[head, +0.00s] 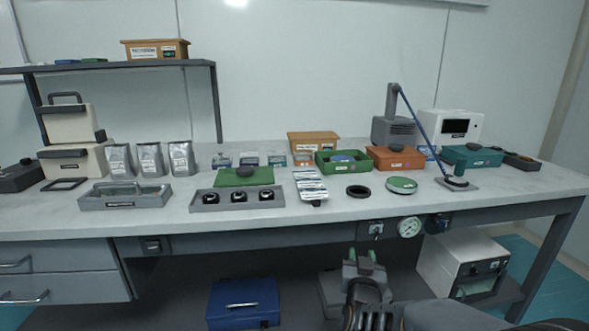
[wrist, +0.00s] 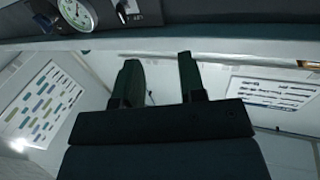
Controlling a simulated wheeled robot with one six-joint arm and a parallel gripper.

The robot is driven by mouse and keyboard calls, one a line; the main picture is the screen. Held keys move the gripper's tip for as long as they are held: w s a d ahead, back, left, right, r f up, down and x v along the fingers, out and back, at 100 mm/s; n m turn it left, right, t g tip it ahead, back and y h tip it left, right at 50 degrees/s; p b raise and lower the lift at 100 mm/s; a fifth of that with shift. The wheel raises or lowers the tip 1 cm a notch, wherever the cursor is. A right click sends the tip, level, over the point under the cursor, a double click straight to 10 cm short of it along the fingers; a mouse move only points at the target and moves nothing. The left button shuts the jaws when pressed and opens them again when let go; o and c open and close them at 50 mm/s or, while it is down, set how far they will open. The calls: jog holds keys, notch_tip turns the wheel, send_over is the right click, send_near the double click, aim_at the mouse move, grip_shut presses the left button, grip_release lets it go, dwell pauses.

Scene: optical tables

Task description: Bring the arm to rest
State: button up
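My gripper (head: 364,256) is low at the front of the bench in the head view, its fingertips below the front edge of the worktop. In the wrist view my gripper (wrist: 158,72) shows two dark fingers standing apart with nothing between them. It is open and empty. My arm comes in from the bottom right of the head view. Nothing touches the fingers in either view.
The long bench (head: 335,216) bears a grey tray (head: 210,207), a green box (head: 330,168), a black ring (head: 358,191) and other items. A round gauge (head: 409,227) sits on its front. Below are a blue case (head: 243,302) and a white instrument (head: 462,262).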

jog(key=s+a+r+n+g+y+p, duration=0.1)
jog(key=s+a+r+g+y+p, duration=0.15)
jog(key=r+p, duration=0.4)
jog(key=s+a+r+n+g+y+p, duration=0.1)
jog(key=s+r+g+y+p, duration=0.2)
jog(key=r+p, duration=0.35)
jog(key=s+d+r+n+g+h+p, duration=0.1)
jog(key=s+d+r+g+p, duration=0.1)
jog(key=s+r+g+p, duration=0.6)
jog(key=s+r+p, duration=0.2)
jog(key=s+p, duration=0.1)
jog(key=s, duration=0.2)
jog(key=shift+s+r, duration=0.15)
jog(key=shift+s, duration=0.25)
jog(key=shift+g+h, duration=0.25)
